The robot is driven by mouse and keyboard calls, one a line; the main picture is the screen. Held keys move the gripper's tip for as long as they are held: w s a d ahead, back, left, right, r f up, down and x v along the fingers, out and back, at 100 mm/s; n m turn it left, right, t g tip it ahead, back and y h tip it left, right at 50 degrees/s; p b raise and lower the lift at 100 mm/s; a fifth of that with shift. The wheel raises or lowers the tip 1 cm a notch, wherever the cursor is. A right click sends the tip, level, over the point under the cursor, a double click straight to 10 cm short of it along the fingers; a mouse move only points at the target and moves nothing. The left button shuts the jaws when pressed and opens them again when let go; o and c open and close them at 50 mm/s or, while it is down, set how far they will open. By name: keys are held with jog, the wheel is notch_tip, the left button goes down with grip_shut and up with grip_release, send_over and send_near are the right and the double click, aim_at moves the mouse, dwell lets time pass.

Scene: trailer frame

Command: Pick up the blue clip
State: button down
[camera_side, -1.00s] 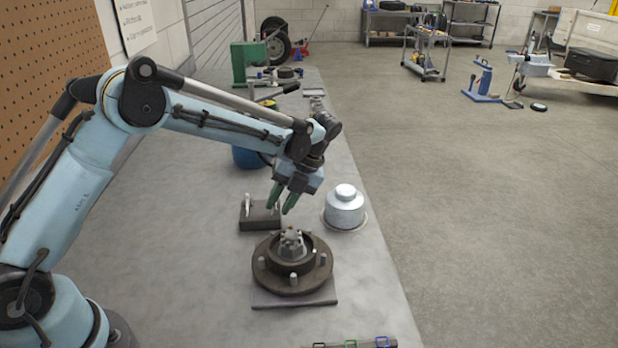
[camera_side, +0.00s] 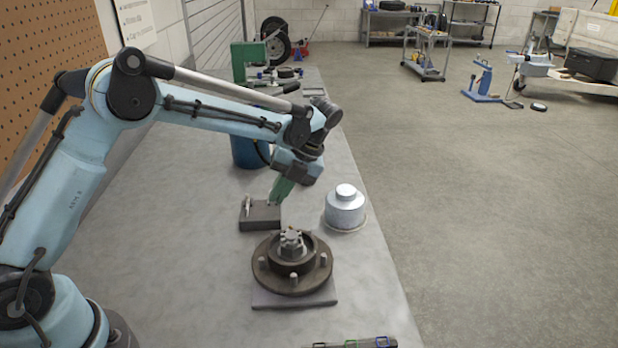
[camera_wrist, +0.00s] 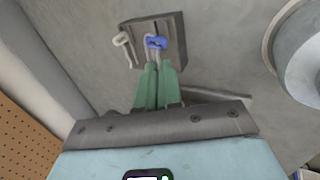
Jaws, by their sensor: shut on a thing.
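The blue clip (camera_wrist: 156,42) shows in the wrist view as a pale wire pin with a blue part, at the small dark block (camera_wrist: 180,38). My gripper (camera_wrist: 157,64) has its two green fingers close together, with their tips on the clip just below its blue part. A second clip, cream-coloured (camera_wrist: 122,39), stands at the left of the block. In the side view my gripper (camera_side: 272,200) points down at the right end of the block (camera_side: 262,216). The blue clip cannot be made out there, and whether it touches the block is unclear.
A round hub with studs and a slotted nut (camera_side: 291,268) sits on a plate in front of the block. A silver lidded can (camera_side: 345,208) stands to the right near the bench edge. A strip with coloured loops (camera_side: 352,343) lies at the bottom edge. The bench left of the block is clear.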

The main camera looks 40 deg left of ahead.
jog(key=s+d+r, duration=0.5)
jog(key=d+r, duration=0.5)
jog(key=r, duration=0.2)
jog(key=shift+s+r, duration=0.3)
jog(key=shift+s, duration=0.1)
dwell(0.4)
jog(key=shift+w+a+f+t+h, duration=0.55)
jog(key=shift+w+a+f+h, duration=0.2)
jog(key=shift+a+f, duration=1.25)
jog(key=shift+w+a+f+t+h, duration=0.5)
jog(key=shift+w+a+f+h, duration=0.25)
jog(key=shift+a+f, duration=1.25)
jog(key=shift+w+a+f+t+h, duration=0.55)
jog(key=shift+w+a+f+h, duration=0.2)
jog(key=shift+a+f, duration=1.2)
jog(key=shift+d+f, duration=0.25)
jog(key=shift+f, duration=0.7)
jog(key=c, duration=1.3)
grip_release()
